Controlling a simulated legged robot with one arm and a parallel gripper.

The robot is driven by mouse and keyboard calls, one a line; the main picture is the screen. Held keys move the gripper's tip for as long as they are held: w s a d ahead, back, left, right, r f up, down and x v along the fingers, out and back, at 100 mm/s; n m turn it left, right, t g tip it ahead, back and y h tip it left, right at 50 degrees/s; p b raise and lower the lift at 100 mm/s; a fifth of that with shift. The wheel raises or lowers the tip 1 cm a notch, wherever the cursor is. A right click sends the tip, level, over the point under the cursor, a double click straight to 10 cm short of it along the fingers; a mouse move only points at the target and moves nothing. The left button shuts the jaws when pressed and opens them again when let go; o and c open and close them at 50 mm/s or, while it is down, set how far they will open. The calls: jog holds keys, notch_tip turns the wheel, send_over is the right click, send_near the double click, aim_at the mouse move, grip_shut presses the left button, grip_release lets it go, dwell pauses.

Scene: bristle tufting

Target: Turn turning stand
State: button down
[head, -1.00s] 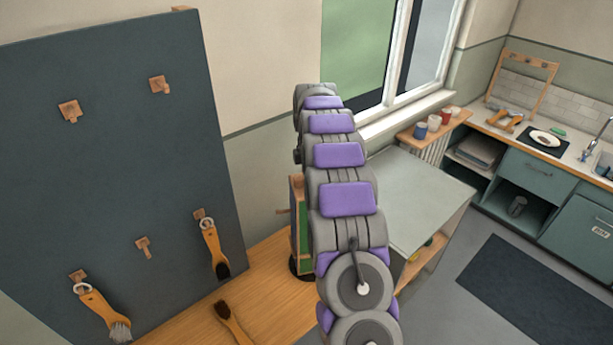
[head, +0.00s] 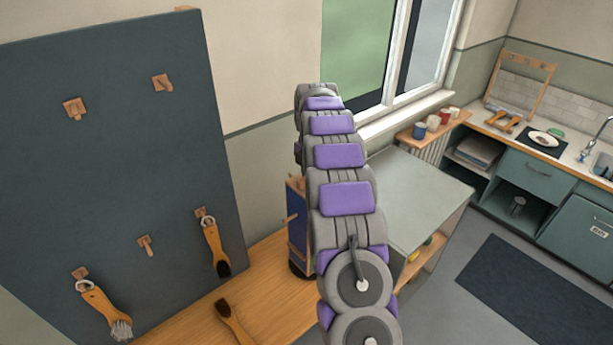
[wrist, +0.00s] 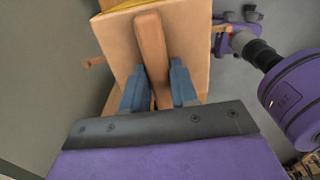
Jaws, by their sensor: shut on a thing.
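The turning stand (head: 298,228) stands on the wooden bench, partly hidden behind my arm in the head view. It has a wooden frame, a blue panel facing left and a dark round base. In the wrist view the stand's pale wooden face (wrist: 192,42) fills the upper middle. A brown wooden bar handle (wrist: 151,45) runs across that face. My gripper (wrist: 158,85) has its two blue fingers on either side of the bar and is shut on it. My gripper is hidden in the head view.
A dark pegboard (head: 110,170) with wooden pegs and two hanging brushes stands at left. Another brush (head: 234,322) lies on the bench (head: 185,325). A grey-topped table (head: 415,185) stands just right of my arm. A kitchen counter is at far right.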

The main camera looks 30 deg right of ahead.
jog(key=shift+w+d+r, duration=0.1)
jog(key=shift+d+r, duration=0.3)
jog(key=shift+r, duration=0.05)
jog(key=c, duration=1.2)
grip_release()
jog(key=shift+o, duration=1.2)
jog(key=shift+d+f, duration=0.4)
jog(key=shift+d, duration=0.15)
jog(key=shift+a+r, duration=0.3)
jog(key=shift+a, duration=0.25)
jog(key=r, duration=0.3)
jog(key=shift+a+r, duration=0.2)
jog(key=shift+a, duration=0.15)
jog(key=r, duration=0.1)
jog(key=d+r, duration=0.1)
jog(key=r, duration=0.1)
jog(key=d+r, duration=0.1)
jog(key=shift+w+d+r, duration=0.1)
jog(key=shift+d+r, duration=0.05)
jog(key=shift+r, duration=0.1)
notch_tip(320, 180, up, 9)
jog(key=p, duration=0.7)
jog(key=shift+a+p, duration=0.35)
